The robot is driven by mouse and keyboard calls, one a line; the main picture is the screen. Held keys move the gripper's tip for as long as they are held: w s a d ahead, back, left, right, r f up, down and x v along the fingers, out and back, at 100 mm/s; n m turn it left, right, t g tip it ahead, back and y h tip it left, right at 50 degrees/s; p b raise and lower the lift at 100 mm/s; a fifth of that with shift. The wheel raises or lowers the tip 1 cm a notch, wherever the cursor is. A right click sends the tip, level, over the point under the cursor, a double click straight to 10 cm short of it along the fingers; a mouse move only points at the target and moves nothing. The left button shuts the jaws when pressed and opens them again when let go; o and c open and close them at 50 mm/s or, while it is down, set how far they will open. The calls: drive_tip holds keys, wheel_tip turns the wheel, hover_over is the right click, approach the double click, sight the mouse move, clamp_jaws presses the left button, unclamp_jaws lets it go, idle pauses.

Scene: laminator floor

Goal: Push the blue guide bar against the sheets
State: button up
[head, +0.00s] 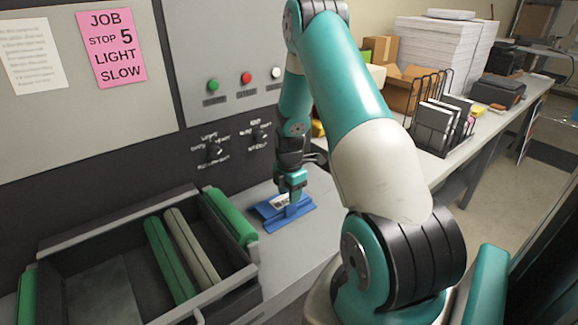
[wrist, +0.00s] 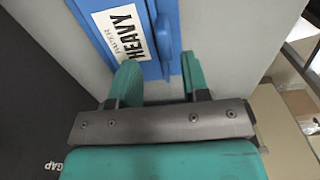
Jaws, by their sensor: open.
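A blue guide bar (head: 288,219) lies on the grey ledge beside the machine's roller bay in the head view. A blue piece with a white label (head: 281,201) adjoins it. In the wrist view the blue part (wrist: 165,22) runs up from between the fingertips, with a small raised block on it and a label reading "HEAVY". My gripper (head: 292,196) points down over the blue part; in the wrist view its teal fingers (wrist: 158,72) stand apart, one on each side of the blue part's near end. Contact cannot be told. No sheets show clearly at the bar.
The roller bay (head: 150,262) with green and grey rollers lies left of the bar. The control panel (head: 245,85) with buttons and knobs stands behind. On the right bench are a tall paper stack (head: 440,52), cardboard boxes (head: 400,90) and a wire rack (head: 440,128) of dark folders.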

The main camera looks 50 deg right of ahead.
wheel_tip(320, 180, up, 14)
drive_tip(key=b, duration=0.2)
drive_tip(key=shift+f, duration=0.15)
drive_tip(key=shift+a, duration=0.1)
drive_tip(key=s+a+r+m+t+y, duration=0.15)
drive_tip(key=a+r, duration=0.25)
drive_tip(key=a, duration=0.7)
drive_tip(key=a+r+m, duration=0.2)
drive_tip(key=a+r, duration=0.1)
drive_tip(key=a, duration=0.8)
drive_tip(key=s+a+r+m+y, duration=0.1)
drive_tip(key=s+a+m, duration=0.1)
drive_tip(key=s+a, duration=0.6)
drive_tip(key=s+a+r+m+g+y, duration=0.1)
drive_tip(key=s+a+r+m, duration=0.1)
drive_tip(key=s+a, duration=0.7)
drive_tip(key=shift+r+m+y+b, duration=0.25)
drive_tip(key=shift+m+y+b, duration=0.1)
drive_tip(key=shift+b, duration=0.1)
drive_tip(key=shift+g, duration=0.25)
